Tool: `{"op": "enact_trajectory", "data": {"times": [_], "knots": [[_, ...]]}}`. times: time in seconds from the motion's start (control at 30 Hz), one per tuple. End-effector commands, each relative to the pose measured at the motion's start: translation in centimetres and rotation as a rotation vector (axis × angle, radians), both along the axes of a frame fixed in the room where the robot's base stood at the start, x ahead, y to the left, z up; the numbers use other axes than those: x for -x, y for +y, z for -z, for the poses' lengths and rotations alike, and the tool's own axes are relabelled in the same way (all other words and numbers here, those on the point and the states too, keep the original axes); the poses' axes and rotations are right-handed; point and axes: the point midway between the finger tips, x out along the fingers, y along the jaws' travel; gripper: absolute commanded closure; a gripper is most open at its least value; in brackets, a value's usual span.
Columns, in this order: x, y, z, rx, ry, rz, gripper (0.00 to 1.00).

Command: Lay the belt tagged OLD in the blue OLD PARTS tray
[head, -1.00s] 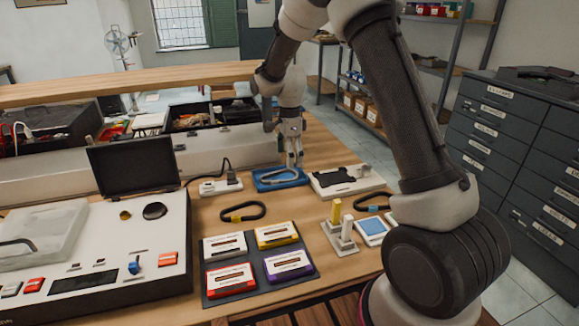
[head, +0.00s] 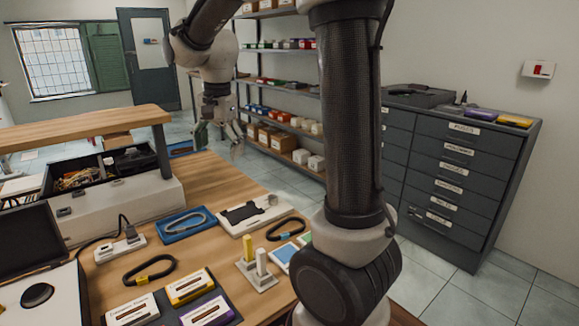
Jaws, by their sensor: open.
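The blue tray (head: 163,236) lies on the wooden table, left of the white board with a black part. A pale grey belt loop (head: 184,221) lies inside the tray, within its rim. I cannot read a tag on it. A black belt with a yellow tag (head: 150,272) lies on the table in front of the tray. Another black belt with a blue tag (head: 286,230) lies to the right. The tag lettering is too small to read. My gripper (head: 221,142) is open and empty, raised beyond the table's far right edge, well clear of the tray.
A power strip (head: 119,248) with a cable is left of the tray. A two-post stand (head: 256,269) and cassette-like boxes on a dark mat (head: 222,298) are in front. Shelving (head: 278,90) and a drawer cabinet (head: 455,180) stand beyond the table.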

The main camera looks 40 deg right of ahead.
Motion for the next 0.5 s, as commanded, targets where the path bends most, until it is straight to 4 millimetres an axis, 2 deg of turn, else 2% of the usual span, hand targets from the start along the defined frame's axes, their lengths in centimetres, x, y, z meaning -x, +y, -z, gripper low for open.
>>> {"op": "enact_trajectory", "data": {"times": [0.03, 0.13, 0.3, 0.4, 0.5], "knots": [[2.9, -1.0, -1.5, 0.013, -0.034, -0.092, 0.15], [8.5, -2.6, -3.3, 0.055, -0.091, -0.312, 0.15], [17.0, -4.5, -3.6, 0.151, -0.174, -0.657, 0.15], [20.6, -5.1, -2.9, 0.205, -0.205, -0.808, 0.15], [22.7, -5.4, -2.1, 0.245, -0.222, -0.912, 0.15]]}}
